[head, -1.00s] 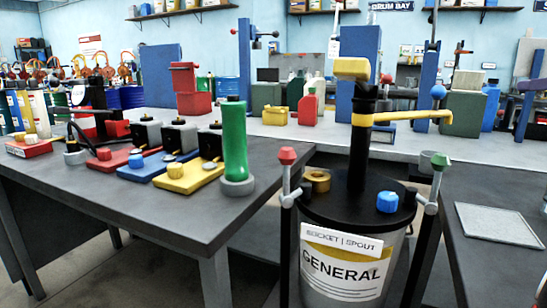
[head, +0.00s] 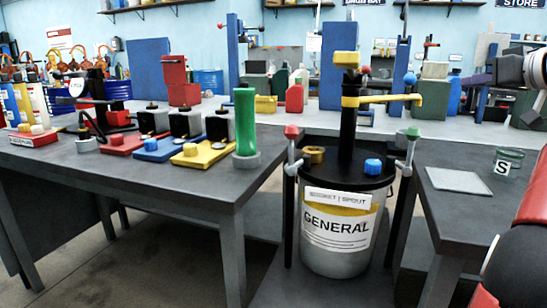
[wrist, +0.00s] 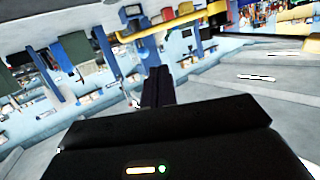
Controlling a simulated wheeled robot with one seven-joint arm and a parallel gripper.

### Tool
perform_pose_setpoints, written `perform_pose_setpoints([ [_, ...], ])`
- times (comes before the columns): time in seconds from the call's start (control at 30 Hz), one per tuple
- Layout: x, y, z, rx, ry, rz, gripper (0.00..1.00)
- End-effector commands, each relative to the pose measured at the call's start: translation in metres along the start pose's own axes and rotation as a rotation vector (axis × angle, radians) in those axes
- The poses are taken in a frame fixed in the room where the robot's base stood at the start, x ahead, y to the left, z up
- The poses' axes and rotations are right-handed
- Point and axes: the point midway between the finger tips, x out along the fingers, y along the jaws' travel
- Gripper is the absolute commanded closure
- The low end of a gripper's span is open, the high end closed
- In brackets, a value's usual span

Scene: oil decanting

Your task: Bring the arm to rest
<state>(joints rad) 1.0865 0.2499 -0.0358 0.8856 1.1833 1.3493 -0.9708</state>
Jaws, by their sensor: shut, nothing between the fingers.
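In the wrist view my gripper (wrist: 157,85) has its two dark fingers together, with nothing between them. The wrist view is tilted, and the fingers point at the room rather than touching anything. In the head view parts of my arm, red, black and white, show at the right edge; I cannot make out the fingers there. The drum labelled GENERAL (head: 340,240) stands between the tables, with a black pump (head: 347,130) with a yellow handle upright on its lid. A blue cap (head: 373,166) and a brass ring (head: 314,154) are on the lid.
The left table (head: 200,200) carries red, blue and yellow stands and a green cylinder (head: 245,120). The right table (head: 455,210) holds a pale flat plate (head: 459,180) and a small jar marked S (head: 503,166), close to my arm. A long bench with equipment runs behind.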

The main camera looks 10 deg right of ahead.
Motion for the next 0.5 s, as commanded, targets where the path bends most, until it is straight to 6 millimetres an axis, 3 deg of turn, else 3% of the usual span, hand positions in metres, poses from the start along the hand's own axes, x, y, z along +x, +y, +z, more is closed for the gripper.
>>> perform_pose_setpoints([
  [0.27, 0.033, -0.057, 0.026, 0.099, -0.115, -0.023, 1.00],
  [0.37, 0.045, -0.086, 0.044, 0.141, -0.177, -0.028, 1.00],
  [0.5, 0.059, -0.143, 0.083, 0.197, -0.295, -0.033, 1.00],
])
